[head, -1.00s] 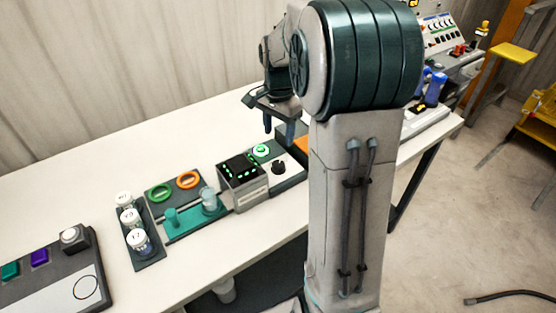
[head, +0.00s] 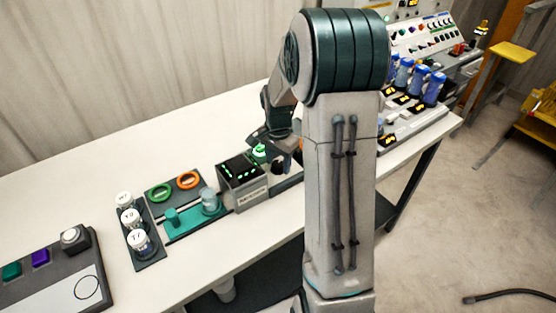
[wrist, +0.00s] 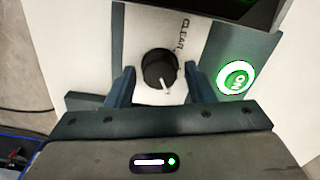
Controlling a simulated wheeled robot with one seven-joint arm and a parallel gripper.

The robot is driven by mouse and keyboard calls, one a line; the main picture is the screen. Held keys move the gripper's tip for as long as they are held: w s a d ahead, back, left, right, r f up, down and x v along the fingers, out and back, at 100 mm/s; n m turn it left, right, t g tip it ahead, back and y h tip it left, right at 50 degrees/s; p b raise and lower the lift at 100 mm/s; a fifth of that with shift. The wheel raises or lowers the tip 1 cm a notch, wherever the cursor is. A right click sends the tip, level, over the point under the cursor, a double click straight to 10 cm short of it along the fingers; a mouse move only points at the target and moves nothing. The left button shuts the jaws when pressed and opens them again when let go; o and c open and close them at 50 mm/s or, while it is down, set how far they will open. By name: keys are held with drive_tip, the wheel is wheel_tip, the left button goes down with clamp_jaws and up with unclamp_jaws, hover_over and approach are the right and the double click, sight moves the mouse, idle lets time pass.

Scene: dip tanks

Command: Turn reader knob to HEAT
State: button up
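The reader knob (wrist: 158,68) is round and black with a white pointer line. In the wrist view the pointer points toward the bottom of the picture, tilted slightly right. The word CLEAR is printed beside it on a white panel (wrist: 140,25); no HEAT label is readable. My gripper (wrist: 160,71) is open, with one blue-grey finger on each side of the knob and visible gaps between. In the head view my gripper (head: 276,156) is low over the panel by the reader box (head: 242,183), partly hiding the knob.
A lit green ON button (wrist: 236,78) is close to the right finger in the wrist view. A teal rack (head: 190,222), green and orange rings and white-capped vials stand left of the reader. Several blue containers (head: 433,88) stand back right.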

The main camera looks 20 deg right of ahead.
drive_tip(key=c, duration=0.7)
drive_tip(key=shift+n, duration=0.3)
drive_tip(key=n+b, duration=0.1)
drive_tip(key=n, duration=1)
drive_tip(key=shift+b, duration=0.35)
drive_tip(key=o, duration=1)
drive_tip(key=shift+r, duration=0.1)
